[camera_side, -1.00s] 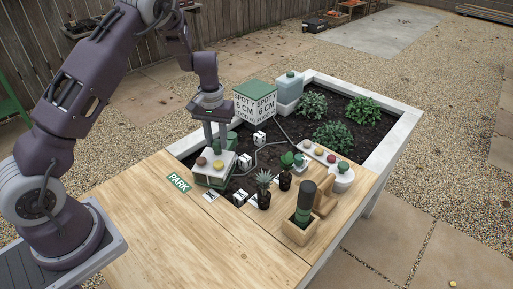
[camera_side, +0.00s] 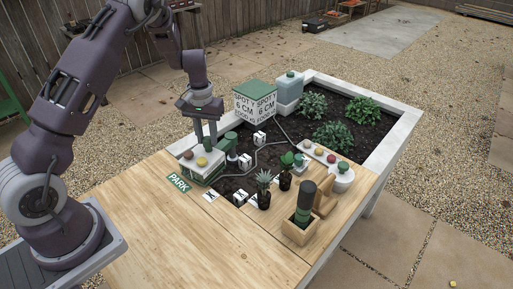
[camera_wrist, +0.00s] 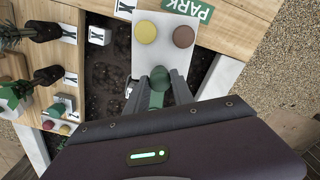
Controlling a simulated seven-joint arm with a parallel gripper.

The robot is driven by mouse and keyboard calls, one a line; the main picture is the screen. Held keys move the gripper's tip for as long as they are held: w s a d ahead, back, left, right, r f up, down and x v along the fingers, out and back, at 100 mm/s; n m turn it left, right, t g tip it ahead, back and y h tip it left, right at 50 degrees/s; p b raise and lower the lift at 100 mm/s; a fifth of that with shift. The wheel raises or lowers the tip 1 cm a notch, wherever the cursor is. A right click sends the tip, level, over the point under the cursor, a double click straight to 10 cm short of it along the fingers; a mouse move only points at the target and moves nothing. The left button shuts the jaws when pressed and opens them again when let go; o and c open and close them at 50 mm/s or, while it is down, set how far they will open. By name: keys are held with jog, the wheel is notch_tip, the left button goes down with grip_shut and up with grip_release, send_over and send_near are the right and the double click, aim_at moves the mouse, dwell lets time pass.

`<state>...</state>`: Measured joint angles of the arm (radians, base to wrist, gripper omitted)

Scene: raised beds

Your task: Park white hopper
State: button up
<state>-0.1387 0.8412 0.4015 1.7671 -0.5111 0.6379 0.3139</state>
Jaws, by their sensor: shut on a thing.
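The white hopper (camera_side: 196,171) is a white-topped block with a yellow knob (camera_side: 202,161), a brown knob and a green upright handle (camera_wrist: 157,88). It is at the near left corner of the soil bed, just behind the green PARK sign (camera_side: 179,182). My gripper (camera_side: 208,147) is above it, with its fingers closed around the green handle. In the wrist view the white top (camera_wrist: 165,54) reaches out from my fingers towards the PARK sign (camera_wrist: 187,9). I cannot tell whether the hopper's underside touches anything.
A green arm-like part (camera_side: 229,146) stands close right of the hopper. White marker cubes (camera_side: 260,138), a grey line and a signed box (camera_side: 255,102) are in the bed. Potted plants (camera_side: 264,189) and a wooden holder (camera_side: 299,229) stand to the right. The front left planks are clear.

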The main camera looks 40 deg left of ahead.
jog(key=shift+a, duration=0.3)
jog(key=shift+s+a, duration=0.15)
jog(key=shift+a, duration=0.6)
jog(key=o, duration=0.7)
